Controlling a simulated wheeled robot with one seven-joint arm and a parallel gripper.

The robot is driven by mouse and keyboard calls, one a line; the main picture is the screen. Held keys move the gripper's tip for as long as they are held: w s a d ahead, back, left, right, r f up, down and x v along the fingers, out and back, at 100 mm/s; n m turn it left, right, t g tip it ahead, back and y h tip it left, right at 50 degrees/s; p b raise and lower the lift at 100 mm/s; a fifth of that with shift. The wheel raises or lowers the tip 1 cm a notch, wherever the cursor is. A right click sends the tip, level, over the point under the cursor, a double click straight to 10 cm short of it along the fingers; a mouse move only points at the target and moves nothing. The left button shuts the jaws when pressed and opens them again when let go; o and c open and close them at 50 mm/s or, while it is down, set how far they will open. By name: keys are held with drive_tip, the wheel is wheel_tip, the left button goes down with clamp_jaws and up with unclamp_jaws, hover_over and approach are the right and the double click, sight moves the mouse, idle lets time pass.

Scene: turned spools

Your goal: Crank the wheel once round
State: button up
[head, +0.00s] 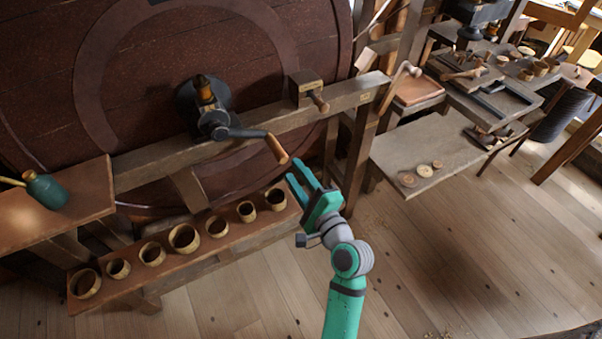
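A large dark wooden wheel (45,70) with a paler ring fills the upper left of the head view. A crank arm (245,133) runs right from the hub and ends in a tan wooden handle (277,149), which slants down to the right. My teal gripper (292,169) is just below and right of the handle's tip. Its two fingers are apart, with nothing seen between them. The fingers look close to the handle in the picture, but I cannot tell the gap in depth.
The wooden rail (350,97) crosses in front of the wheel and carries a small block with a peg (306,88). A low shelf (228,241) below holds several wooden cups. Workbenches with tools are at right. The floor at lower right is mostly clear.

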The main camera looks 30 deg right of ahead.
drive_tip(key=n, duration=2.3)
drive_tip(key=s+n, duration=0.1)
drive_tip(key=n, duration=1.1)
drive_tip(key=shift+a+f, duration=0.15)
drive_tip(key=shift+f, duration=0.25)
drive_tip(key=shift+w, duration=0.15)
